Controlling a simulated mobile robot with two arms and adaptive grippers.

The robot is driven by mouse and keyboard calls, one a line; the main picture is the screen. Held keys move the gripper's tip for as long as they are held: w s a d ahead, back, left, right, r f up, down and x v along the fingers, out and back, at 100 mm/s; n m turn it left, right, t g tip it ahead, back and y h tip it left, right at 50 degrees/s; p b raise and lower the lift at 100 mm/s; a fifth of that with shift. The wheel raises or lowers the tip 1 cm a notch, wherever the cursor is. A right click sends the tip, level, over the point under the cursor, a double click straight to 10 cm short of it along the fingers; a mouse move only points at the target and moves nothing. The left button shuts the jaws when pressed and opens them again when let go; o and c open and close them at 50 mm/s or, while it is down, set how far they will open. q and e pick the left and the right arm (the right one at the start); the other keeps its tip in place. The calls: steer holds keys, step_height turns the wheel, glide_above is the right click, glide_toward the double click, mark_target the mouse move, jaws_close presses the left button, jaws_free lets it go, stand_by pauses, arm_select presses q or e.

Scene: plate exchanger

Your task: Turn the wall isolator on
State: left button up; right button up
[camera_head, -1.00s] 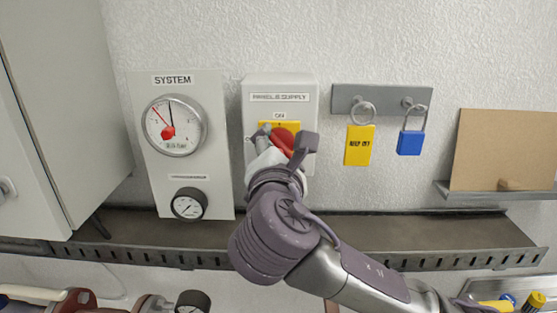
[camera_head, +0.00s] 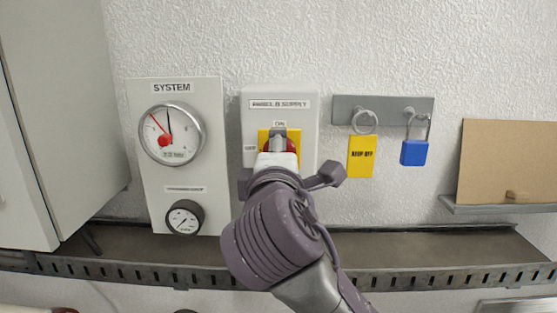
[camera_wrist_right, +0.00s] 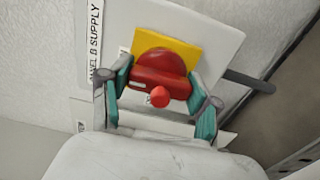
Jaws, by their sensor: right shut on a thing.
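The wall isolator is a pale box (camera_head: 308,120) labelled PANEL B SUPPLY, with a yellow plate (camera_head: 264,135) and a red rotary handle (camera_head: 292,146). ON is marked above the plate, OFF at its left. My right gripper (camera_head: 279,144) is in front of the handle and hides most of it. In the right wrist view, my right gripper (camera_wrist_right: 160,90) has its fingers at both ends of the red handle (camera_wrist_right: 160,82). The handle's bar runs between them and looks about upright on the box, toward the ON mark. My left gripper is not in view.
A SYSTEM panel (camera_head: 205,90) with two gauges is left of the isolator. A yellow tag (camera_head: 361,157) and a blue padlock (camera_head: 414,152) hang from a grey rail at right. A slotted cable tray (camera_head: 440,248) runs below, and a cabinet stands far left.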

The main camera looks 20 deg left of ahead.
stand_by(0.4)
steer(key=o, duration=1.2)
steer(key=shift+c, duration=0.2)
steer(key=shift+s, duration=0.1)
steer(key=v, duration=0.7)
steer(key=shift+s+d, duration=0.1)
steer(key=shift+s, duration=0.05)
